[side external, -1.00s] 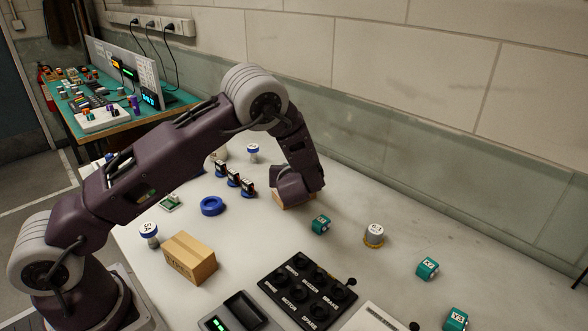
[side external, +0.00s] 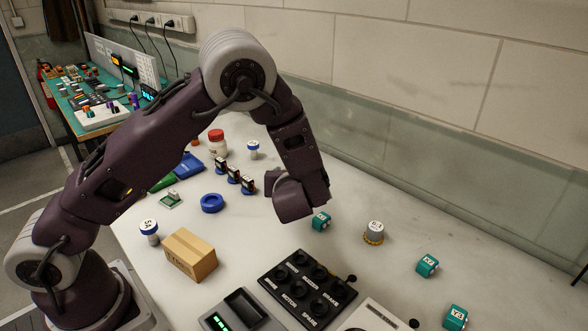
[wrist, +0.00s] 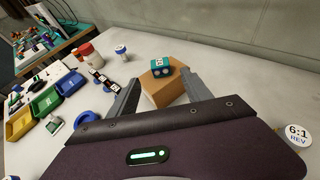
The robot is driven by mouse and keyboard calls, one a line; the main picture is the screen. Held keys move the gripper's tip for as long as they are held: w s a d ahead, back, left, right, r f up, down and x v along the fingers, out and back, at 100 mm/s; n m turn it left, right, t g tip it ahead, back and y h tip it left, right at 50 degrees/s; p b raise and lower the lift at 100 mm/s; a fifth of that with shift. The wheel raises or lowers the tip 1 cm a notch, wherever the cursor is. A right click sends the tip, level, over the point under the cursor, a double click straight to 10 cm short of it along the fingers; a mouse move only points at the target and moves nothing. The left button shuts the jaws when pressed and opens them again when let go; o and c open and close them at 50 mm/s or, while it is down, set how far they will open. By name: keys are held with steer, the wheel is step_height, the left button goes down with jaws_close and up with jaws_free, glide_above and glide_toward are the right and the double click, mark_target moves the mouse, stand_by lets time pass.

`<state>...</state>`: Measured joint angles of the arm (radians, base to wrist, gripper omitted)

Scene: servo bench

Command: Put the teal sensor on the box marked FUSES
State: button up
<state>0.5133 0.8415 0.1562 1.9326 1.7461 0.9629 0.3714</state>
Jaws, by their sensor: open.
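In the wrist view a teal block (wrist: 162,71) with a white label rests on top of a cardboard box (wrist: 160,90). My gripper (wrist: 162,80) is open, with a finger to either side of the box and the block, apart from the block. In the side view my gripper (side external: 296,197) hides that box and the block on it. Other teal blocks stand on the table: one close to my gripper (side external: 321,221), one further right (side external: 427,266) and one at the lower right (side external: 456,318). A second cardboard box (side external: 190,256) stands front left. I cannot read the boxes' markings.
A grey and yellow round part (side external: 374,233) stands right of my gripper. A black button panel (side external: 307,288) lies in front. A blue ring (side external: 212,203), several stamp-like parts (side external: 233,175) and a red-capped jar (side external: 217,142) are to the left.

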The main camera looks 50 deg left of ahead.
steer(key=s+a+r+n+g, duration=0.25)
steer(key=s+r+n, duration=0.25)
steer(key=s+n, duration=0.25)
steer(key=s+a+r+n+g, duration=0.25)
steer(key=s+r+n, duration=0.3)
steer(key=s, duration=0.35)
steer(key=s+d+r+n+h, duration=0.2)
steer(key=s+d+n+h, duration=0.2)
steer(key=s+d+n, duration=0.2)
steer(key=s+d+r+n+t+h, duration=0.1)
steer(key=s+d+r+n+h, duration=0.2)
steer(key=s+d+n+h, duration=0.2)
steer(key=s+d+n, duration=0.1)
steer(key=s+n, duration=0.2)
steer(key=s, duration=0.2)
steer(key=shift+d+h, duration=0.3)
steer(key=shift+d, duration=0.05)
